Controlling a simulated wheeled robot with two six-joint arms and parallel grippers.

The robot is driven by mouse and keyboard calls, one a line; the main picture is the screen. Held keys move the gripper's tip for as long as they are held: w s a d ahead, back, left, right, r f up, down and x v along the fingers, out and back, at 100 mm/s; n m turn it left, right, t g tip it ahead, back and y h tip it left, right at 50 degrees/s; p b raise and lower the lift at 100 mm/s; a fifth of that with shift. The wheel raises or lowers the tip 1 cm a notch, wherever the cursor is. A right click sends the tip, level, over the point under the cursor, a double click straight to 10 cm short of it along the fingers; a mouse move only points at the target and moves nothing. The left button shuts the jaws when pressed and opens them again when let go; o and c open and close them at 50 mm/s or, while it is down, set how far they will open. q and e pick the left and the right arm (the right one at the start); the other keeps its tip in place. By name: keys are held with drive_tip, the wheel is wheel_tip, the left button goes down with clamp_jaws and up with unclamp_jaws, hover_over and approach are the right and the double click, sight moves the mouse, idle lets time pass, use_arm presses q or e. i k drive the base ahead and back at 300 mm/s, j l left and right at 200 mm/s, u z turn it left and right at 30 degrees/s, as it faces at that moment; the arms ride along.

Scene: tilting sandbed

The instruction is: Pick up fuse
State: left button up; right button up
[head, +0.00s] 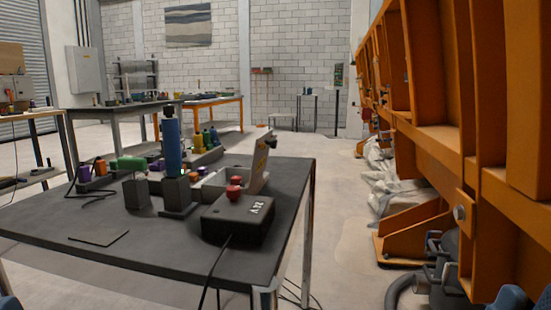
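I cannot tell for sure which thing is the fuse. The dark table (130,247) holds several small coloured parts. A tall blue cylinder (172,148) stands upright in a grey block holder (177,197). A dark box (237,218) with white lettering and a red button (234,191) stands near the table's right edge. A light open-topped box (214,187) with a raised panel is behind it. Orange, green and purple small parts lie at the back left of the table. Neither gripper is in view; only blue bits of what look like my arms show at the bottom corners.
A small grey block (136,193) stands left of the blue cylinder. A black cable (216,270) hangs off the table front. A large orange steel structure (440,110) fills the right side, with grey sacks (385,180) below. Bare floor (345,230) lies between it and the table.

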sight(234, 180)
drive_tip(key=j+z, duration=0.25)
drive_tip(key=j, duration=0.8)
drive_tip(key=j+z, duration=0.25)
drive_tip(key=j, duration=0.8)
